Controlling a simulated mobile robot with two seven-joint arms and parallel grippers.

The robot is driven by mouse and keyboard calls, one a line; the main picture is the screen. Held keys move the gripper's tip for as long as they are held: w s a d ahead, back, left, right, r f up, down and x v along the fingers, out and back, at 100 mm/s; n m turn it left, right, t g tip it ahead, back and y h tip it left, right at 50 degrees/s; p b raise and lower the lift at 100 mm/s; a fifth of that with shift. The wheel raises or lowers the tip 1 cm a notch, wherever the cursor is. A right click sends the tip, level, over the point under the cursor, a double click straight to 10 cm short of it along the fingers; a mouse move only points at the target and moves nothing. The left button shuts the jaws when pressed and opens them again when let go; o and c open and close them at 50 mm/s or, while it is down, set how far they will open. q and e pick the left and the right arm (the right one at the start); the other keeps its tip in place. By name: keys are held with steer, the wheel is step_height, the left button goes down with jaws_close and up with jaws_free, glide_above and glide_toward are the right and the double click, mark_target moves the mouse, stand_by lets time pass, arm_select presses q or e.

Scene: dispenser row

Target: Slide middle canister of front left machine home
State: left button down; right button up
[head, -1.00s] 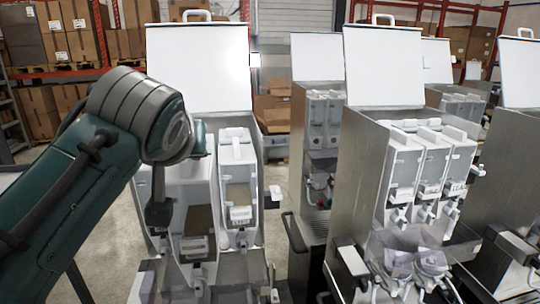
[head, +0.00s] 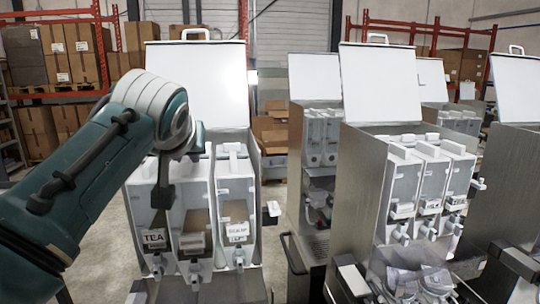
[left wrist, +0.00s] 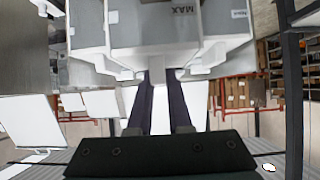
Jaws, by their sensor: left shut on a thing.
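The front left machine (head: 262,200) stands open with its lid raised and three white canisters in a row. The middle canister (head: 194,218) has brown contents behind a clear front and sits slightly forward of its neighbours. The left canister (head: 155,241) is labelled TEA; the right canister (head: 236,210) has a label too small to read surely. My left gripper (head: 197,142) is at the top of the middle canister, partly hidden by my wrist. In the left wrist view its dark fingers (left wrist: 160,105) are shut on the canister, whose MAX mark (left wrist: 184,10) shows. My right gripper is out of view.
The raised lid (head: 198,85) stands behind the canisters. Another open machine (head: 360,190) with several canisters stands to the right, across a narrow gap. Shelves with cardboard boxes (head: 75,60) are at the back.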

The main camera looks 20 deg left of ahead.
arm_select(q)
steer(key=shift+w+a+f+b, duration=0.25)
steer(key=shift+w+f+b, duration=0.3)
steer(key=shift+b, duration=0.35)
steer(key=shift+a+f, duration=0.1)
steer(key=shift+f, duration=0.1)
steer(key=shift+w, duration=0.15)
steer(key=shift+f, duration=0.1)
